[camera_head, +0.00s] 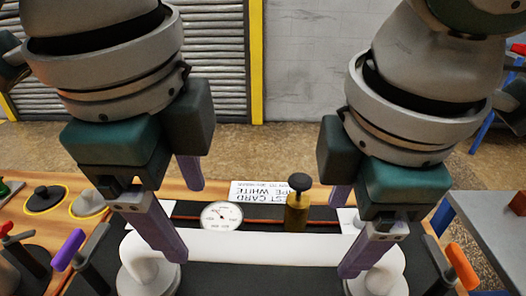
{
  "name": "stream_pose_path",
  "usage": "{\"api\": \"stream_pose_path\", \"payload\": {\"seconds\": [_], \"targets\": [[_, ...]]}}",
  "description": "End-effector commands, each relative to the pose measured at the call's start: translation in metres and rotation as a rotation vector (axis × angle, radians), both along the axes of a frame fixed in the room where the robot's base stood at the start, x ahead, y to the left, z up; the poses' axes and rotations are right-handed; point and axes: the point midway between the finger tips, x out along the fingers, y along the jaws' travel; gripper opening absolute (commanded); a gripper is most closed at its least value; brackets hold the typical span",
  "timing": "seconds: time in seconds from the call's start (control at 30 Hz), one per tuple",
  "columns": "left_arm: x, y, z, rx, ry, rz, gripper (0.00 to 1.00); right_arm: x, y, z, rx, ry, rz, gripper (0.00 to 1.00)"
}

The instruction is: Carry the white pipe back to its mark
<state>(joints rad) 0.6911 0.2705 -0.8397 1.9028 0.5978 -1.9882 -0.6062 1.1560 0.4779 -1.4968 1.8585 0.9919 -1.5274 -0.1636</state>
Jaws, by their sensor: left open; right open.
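The white pipe (265,248) lies crosswise at the front of the bench, a straight tube with a bent elbow and round flange at each end. My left gripper (186,222) is open at the pipe's left part, with one purple finger on the near side and one beyond it. My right gripper (343,240) is open in the same way at the pipe's right part. The fingers hide parts of the tube and elbows. I cannot tell whether they touch the pipe. I cannot make out a mark for the pipe.
Behind the pipe are a dial gauge (221,215), a brass fitting (297,217) with a black knob and a printed card (250,190). A purple-handled clamp (68,250) and an orange-handled clamp (461,266) flank the pipe. A grey table (480,225) stands at right.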

Motion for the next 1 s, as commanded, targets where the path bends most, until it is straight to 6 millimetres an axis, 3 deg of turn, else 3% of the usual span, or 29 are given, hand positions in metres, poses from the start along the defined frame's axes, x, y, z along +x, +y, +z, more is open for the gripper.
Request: {"api": "stream_pose_path", "payload": {"seconds": [0.5,0.7,1.0], "targets": [[0.014,0.000,-0.078,0.002,0.004,0.001,0.79,0.015,-0.001,-0.078,-0.002,0.002,0.000,0.78],[0.018,0.000,-0.092,0.001,0.001,0.002,0.79,0.018,-0.001,-0.092,-0.002,0.000,0.000,0.78],[0.018,0.000,-0.094,0.000,0.000,0.001,0.79,0.018,-0.001,-0.093,0.000,-0.001,0.001,0.78]]}}
